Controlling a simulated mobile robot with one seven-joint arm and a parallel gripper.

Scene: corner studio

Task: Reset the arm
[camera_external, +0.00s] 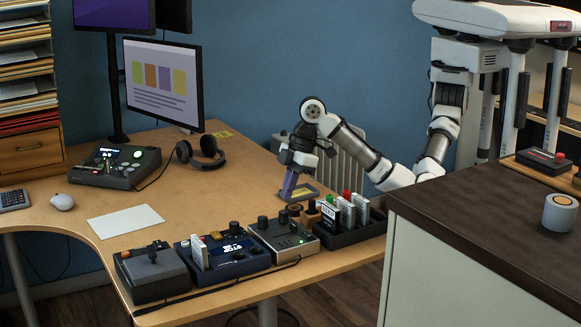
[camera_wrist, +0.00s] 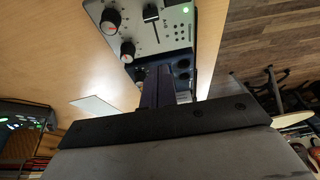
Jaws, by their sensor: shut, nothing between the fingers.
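My gripper (camera_external: 288,188) is at the end of my white and grey arm, pointing down over the right part of the wooden desk in the external view. In the wrist view the fingers of my gripper (camera_wrist: 166,82) are together, with nothing between them. They appear in front of a grey panel device (camera_wrist: 150,22) with dark knobs and a slider. In the external view the gripper is behind the row of devices, close above a small yellow and grey item (camera_external: 302,194). I cannot tell whether it touches that item.
The grey knob box (camera_external: 285,238), a blue box (camera_external: 222,258) and a dark lever box (camera_external: 152,272) line the desk's front edge. A black rack (camera_external: 345,235) holding upright cards stands right of them. A dark-topped counter (camera_external: 480,235) is at the right. The desk middle is mostly clear.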

